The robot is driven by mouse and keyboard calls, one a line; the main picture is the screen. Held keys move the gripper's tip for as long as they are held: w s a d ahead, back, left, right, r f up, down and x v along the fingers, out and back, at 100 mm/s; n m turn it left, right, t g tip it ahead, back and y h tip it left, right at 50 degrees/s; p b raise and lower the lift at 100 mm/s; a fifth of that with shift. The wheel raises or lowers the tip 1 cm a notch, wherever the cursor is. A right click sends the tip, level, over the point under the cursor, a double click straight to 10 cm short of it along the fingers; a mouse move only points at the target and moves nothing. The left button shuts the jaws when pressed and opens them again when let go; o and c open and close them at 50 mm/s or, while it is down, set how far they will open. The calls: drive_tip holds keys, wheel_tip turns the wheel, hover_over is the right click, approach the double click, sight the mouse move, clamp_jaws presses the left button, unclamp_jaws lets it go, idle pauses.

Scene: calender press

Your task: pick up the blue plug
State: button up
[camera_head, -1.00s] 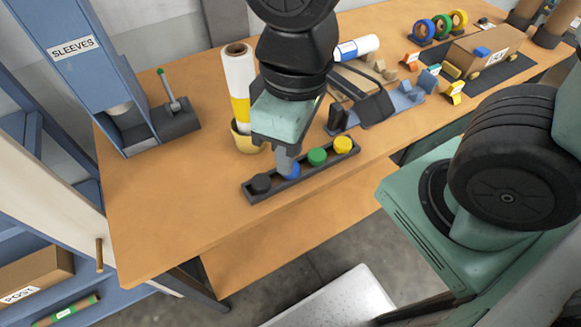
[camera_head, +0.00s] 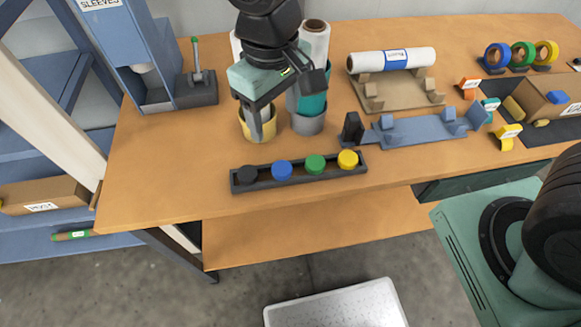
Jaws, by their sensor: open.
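The blue plug (camera_head: 282,170) is a short round cap seated in a long dark tray (camera_head: 334,181) near the table's front edge. It stands between a black plug (camera_head: 247,175) on its left and a green plug (camera_head: 315,165) on its right. A yellow plug (camera_head: 348,159) is at the right end. My gripper (camera_head: 268,115) is open, with no plug visible in it. It appears in front of the yellow and grey cups, above and behind the tray in the picture, apart from the blue plug. Its fingers are partly hidden by its own body.
A yellow cup (camera_head: 259,126) and a grey cup (camera_head: 308,124) holding rolls stand behind the tray. A blue fixture (camera_head: 425,130) is to the right, and a grey block with a green-tipped lever (camera_head: 197,92) is to the left. The table's front left is clear.

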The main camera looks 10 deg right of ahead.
drive_tip(key=p, duration=0.1)
hover_over(284, 169)
drive_tip(key=a, duration=0.1)
wheel_tip(284, 169, down, 10)
drive_tip(key=shift+f, duration=0.1)
drive_tip(key=f+p, duration=0.1)
drive_tip(key=f, duration=0.1)
drive_tip(key=d+f, duration=0.1)
drive_tip(key=f, duration=0.1)
drive_tip(key=shift+p, duration=0.35)
drive_tip(key=shift+f, duration=0.7)
drive_tip(key=c, duration=1.1)
